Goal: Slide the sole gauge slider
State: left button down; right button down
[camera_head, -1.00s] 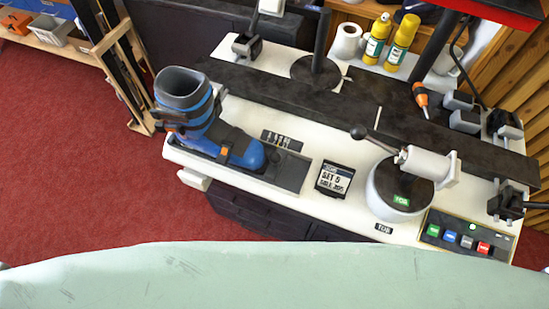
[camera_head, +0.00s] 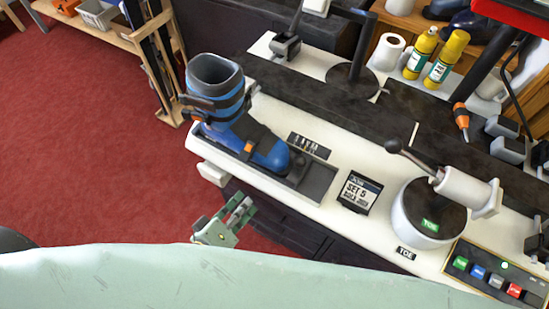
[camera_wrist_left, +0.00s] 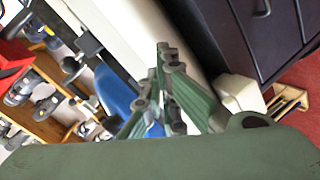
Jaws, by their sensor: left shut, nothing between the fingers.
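A blue ski boot (camera_head: 264,150) stands upright in a long dark tray with a raised rim (camera_head: 318,184) on the white bench; it also shows in the wrist view (camera_wrist_left: 115,94). A small scale plate with marks (camera_head: 309,146) lies behind the tray. A white block (camera_head: 213,174) juts from the bench front below the boot's heel; I cannot tell whether it or a part in the tray is the sole gauge slider. My left gripper (camera_head: 243,207) is shut and empty, in front of the bench and apart from it. My right gripper is out of view.
A sign reading SET 5 (camera_head: 359,193) stands right of the tray. Beyond it are a round toe unit with a lever (camera_head: 425,212) and a button panel (camera_head: 495,273). A dark rail (camera_head: 390,130) runs behind. Red floor (camera_head: 90,150) lies open at left.

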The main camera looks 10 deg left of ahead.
aim_at(275, 166)
pick_arm(q)
notch_tip(275, 166, up, 13)
jog(key=d+n+t+h, duration=0.2)
jog(key=d+n, duration=0.1)
jog(key=p+x, duration=0.1)
jog(key=x, duration=0.9)
jog(key=shift+w+a, duration=0.15)
jog(key=d, duration=0.2)
jog(key=s+d+p, duration=0.1)
jog(key=d, duration=0.1)
jog(key=s+d, duration=0.1)
jog(key=d, duration=0.1)
jog(key=shift+s+p, duration=0.2)
jog(key=shift+p, duration=0.2)
jog(key=shift+s+d, duration=0.15)
jog(key=shift+d, duration=0.1)
jog(key=shift+a, duration=0.1)
